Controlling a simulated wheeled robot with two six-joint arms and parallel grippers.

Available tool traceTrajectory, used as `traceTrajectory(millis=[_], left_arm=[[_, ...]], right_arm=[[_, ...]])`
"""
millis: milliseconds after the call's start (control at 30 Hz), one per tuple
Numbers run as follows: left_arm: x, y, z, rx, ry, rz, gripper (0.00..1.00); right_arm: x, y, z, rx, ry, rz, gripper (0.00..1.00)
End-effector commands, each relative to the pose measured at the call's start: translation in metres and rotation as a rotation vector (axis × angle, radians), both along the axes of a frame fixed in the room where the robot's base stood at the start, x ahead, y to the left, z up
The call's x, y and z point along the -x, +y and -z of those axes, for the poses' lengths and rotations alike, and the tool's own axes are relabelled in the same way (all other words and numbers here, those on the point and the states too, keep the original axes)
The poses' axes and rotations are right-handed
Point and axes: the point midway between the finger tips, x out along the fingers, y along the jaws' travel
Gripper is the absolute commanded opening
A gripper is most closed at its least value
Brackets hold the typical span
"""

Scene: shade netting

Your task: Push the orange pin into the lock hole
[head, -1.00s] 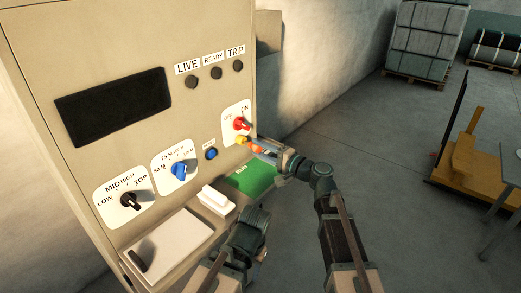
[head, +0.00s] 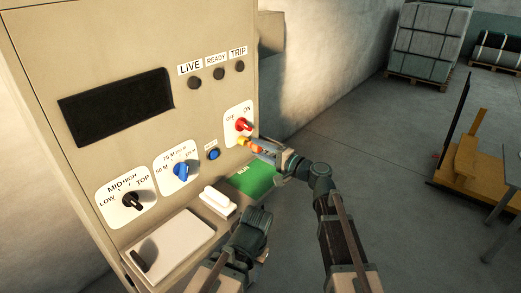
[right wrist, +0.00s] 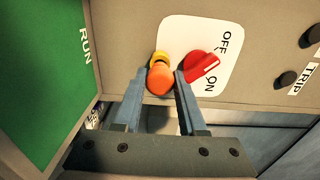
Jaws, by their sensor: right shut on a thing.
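The orange pin (head: 257,149) is between the fingers of my right gripper (right wrist: 164,80), which is shut on it. The pin's orange rounded end (right wrist: 159,79) faces the right wrist camera. The yellow lock (head: 243,142) sits on the panel just below the red OFF/ON switch (head: 243,125). In the right wrist view the pin overlaps the yellow lock (right wrist: 158,57), so the hole and the pin's front end are hidden. I cannot tell how deep the pin sits. Part of my left arm shows at the bottom of the head view, but its gripper fingers do not show.
The red switch knob (right wrist: 201,66) is close beside the right finger. A blue button (head: 212,154), a blue dial (head: 180,171) and a black dial (head: 131,200) are further left.

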Motion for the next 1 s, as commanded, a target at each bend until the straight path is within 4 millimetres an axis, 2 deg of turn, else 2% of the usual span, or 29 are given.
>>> traceTrajectory(millis=[500,1000], left_arm=[[0.0,0.0,0.0,0.0,0.0,0.0,0.5],[0.0,0.0,0.0,0.0,0.0,0.0,0.5]], right_arm=[[-0.002,0.002,0.0,0.0,0.0,0.0,0.0],[-0.01,0.013,0.0,0.0,0.0,0.0,0.0]])
